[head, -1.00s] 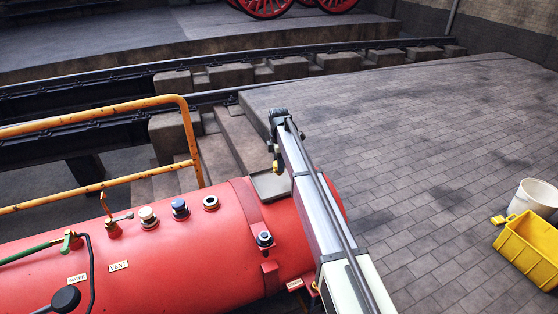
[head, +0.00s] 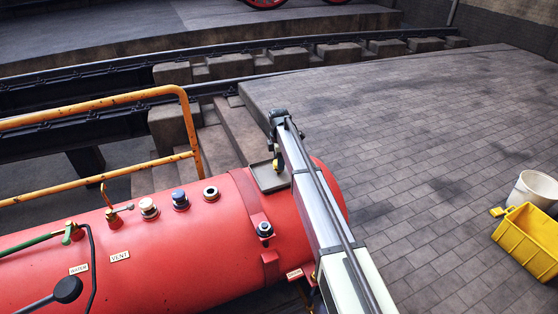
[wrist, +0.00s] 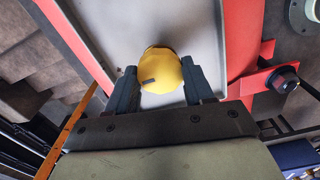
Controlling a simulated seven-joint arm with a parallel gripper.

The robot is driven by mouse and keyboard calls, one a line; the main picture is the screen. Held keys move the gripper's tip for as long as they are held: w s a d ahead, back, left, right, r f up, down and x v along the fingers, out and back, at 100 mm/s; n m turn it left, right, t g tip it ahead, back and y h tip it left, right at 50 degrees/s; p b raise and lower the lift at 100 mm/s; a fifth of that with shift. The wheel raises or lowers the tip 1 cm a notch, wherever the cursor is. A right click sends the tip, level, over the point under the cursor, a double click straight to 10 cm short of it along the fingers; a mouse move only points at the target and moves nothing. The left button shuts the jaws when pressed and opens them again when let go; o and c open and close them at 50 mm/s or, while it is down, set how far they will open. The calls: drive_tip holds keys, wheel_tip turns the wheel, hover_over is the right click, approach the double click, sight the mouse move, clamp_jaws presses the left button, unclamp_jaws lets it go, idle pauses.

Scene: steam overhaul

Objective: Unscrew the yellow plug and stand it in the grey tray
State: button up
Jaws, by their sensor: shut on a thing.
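The yellow plug (wrist: 160,70) is held between the two dark fingers of my gripper (wrist: 161,88). In the head view my gripper (head: 276,160) is at the far end of my arm, with a bit of the yellow plug (head: 276,167) showing below it. The grey tray (head: 268,181) sits on top of the red boiler; in the wrist view its pale floor and rim (wrist: 112,28) lie behind the plug. The plug is over or in the tray. I cannot tell whether it touches the floor.
The red boiler (head: 150,255) carries a white-topped fitting (head: 148,208), a blue-topped fitting (head: 180,200) and an open-topped fitting (head: 211,194). A dark-topped fitting (head: 265,230) stands near the tray. A yellow handrail (head: 190,130) runs at the left. A yellow crate (head: 525,240) and white bucket (head: 535,190) stand far right.

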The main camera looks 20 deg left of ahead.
drive_tip(key=shift+f, duration=0.3)
idle(0.5)
drive_tip(key=o, duration=1.4)
drive_tip(key=shift+c, duration=1)
drive_tip(key=shift+r, duration=3.5)
